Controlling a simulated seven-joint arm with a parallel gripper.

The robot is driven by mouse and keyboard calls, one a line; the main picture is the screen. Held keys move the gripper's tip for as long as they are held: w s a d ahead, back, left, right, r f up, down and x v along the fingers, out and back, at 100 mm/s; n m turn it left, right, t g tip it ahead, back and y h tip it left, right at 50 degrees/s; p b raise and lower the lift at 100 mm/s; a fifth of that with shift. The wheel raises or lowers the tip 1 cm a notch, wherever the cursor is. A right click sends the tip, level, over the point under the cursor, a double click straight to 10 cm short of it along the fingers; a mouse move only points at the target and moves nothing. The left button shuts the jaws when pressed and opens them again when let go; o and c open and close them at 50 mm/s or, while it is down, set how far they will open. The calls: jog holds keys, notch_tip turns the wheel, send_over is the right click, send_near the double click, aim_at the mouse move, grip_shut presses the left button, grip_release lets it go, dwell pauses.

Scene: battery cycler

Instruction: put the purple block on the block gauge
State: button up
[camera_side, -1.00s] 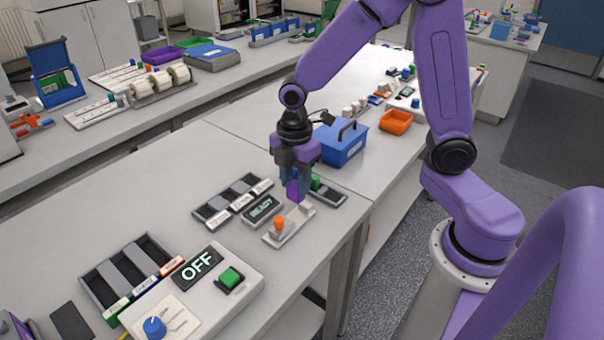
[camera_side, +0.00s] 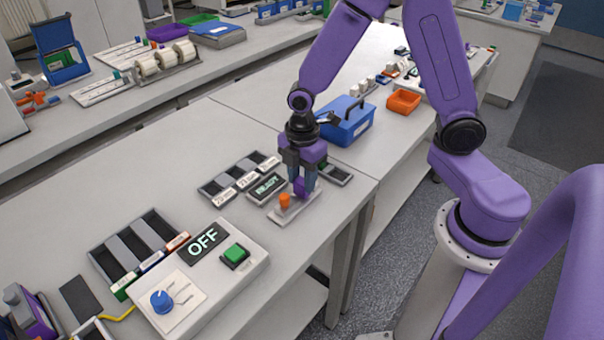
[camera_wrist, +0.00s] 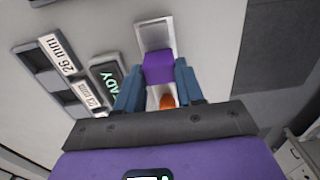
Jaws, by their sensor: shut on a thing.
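The purple block (camera_side: 299,187) is held between the fingers of my gripper (camera_side: 303,187). The block gauge (camera_side: 289,216) is a light plate with an orange knob (camera_side: 284,201), beside a READY display (camera_side: 268,187). In the side view the block is low over the gauge, right of the knob. In the wrist view, the purple block (camera_wrist: 158,68) sits between the blue fingers of my gripper (camera_wrist: 157,85), over the gauge plate (camera_wrist: 153,35). The gauge's far end and the orange knob (camera_wrist: 167,101) show around it. I cannot tell whether block and gauge touch.
A labelled tray rack (camera_side: 238,182) stands left of the display, and a dark tray (camera_side: 334,174) lies behind my gripper. A blue toolbox (camera_side: 346,122) is farther back. A control box reading OFF (camera_side: 200,275) stands in front. The bench's right edge is close to the gauge.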

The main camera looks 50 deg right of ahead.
jog(key=shift+f, duration=0.2)
dwell(0.4)
jog(key=o, duration=1.1)
notch_tip(320, 180, up, 17)
jog(key=s+d+f+m, duration=0.1)
jog(key=s+f+m, duration=0.1)
jog(key=s, duration=0.8)
jog(key=s+f+m, duration=0.2)
jog(key=s+m, duration=0.1)
jog(key=s, duration=0.7)
jog(key=shift+d+f, duration=0.3)
jog(key=shift+d, duration=0.05)
